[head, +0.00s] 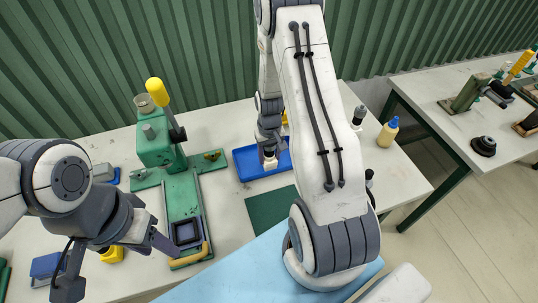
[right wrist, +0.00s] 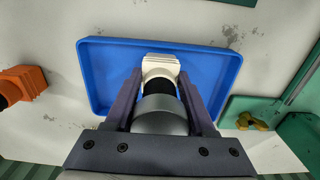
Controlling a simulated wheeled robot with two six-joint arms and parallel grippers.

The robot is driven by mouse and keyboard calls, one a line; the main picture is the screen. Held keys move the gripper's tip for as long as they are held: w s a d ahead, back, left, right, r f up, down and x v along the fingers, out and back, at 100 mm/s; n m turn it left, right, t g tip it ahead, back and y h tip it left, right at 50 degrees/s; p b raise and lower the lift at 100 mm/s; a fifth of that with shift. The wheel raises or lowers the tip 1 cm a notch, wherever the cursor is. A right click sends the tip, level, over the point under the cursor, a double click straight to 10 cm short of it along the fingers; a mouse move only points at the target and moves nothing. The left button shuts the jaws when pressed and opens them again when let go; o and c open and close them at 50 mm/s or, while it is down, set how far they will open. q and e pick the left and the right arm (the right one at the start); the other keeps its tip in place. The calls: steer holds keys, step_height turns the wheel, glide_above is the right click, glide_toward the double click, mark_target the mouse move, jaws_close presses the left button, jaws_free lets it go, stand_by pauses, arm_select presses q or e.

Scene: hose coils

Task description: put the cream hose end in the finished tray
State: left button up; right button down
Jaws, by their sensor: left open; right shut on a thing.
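The cream hose end (right wrist: 160,68) is a pale ribbed piece with a black band and a silver collar behind it. My right gripper (right wrist: 167,88) is shut on it and holds it over the blue tray (right wrist: 215,70). I cannot tell whether it touches the tray floor. In the head view the blue tray (head: 246,172) lies behind my right arm, with the cream end (head: 270,163) at its middle and my right gripper (head: 268,148) above. My left gripper (head: 163,243) is open by the green press, its fingertips partly overlapping. No label shows on the tray.
A green press (head: 182,200) with a yellow-handled lever stands left of the tray. A tan bar (head: 190,257) lies at its front. A dark green mat (head: 270,209) lies in front of the tray. An orange fitting (right wrist: 22,83) lies beside the tray.

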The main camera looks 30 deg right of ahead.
steer(key=shift+c, duration=1.2)
jaws_free()
steer(key=shift+r, duration=0.3)
step_height(320, 180, up, 12)
steer(key=shift+f+b, duration=0.15)
steer(key=shift+b, duration=0.8)
steer(key=s+a+r+n, duration=0.3)
steer(key=a, duration=0.6)
steer(key=s+a+r+n, duration=0.2)
steer(key=s+a+r, duration=0.15)
steer(key=a, duration=0.55)
steer(key=s+a+r+n, duration=0.1)
steer(key=s+a+n, duration=0.1)
steer(key=s+a, duration=0.2)
steer(key=s+a+r+n+y, duration=0.1)
steer(key=s+a+r+n, duration=0.1)
steer(key=s, duration=0.8)
steer(key=shift+s+a+n, duration=0.2)
steer(key=shift+a+n, duration=0.3)
steer(key=shift+a, duration=0.6)
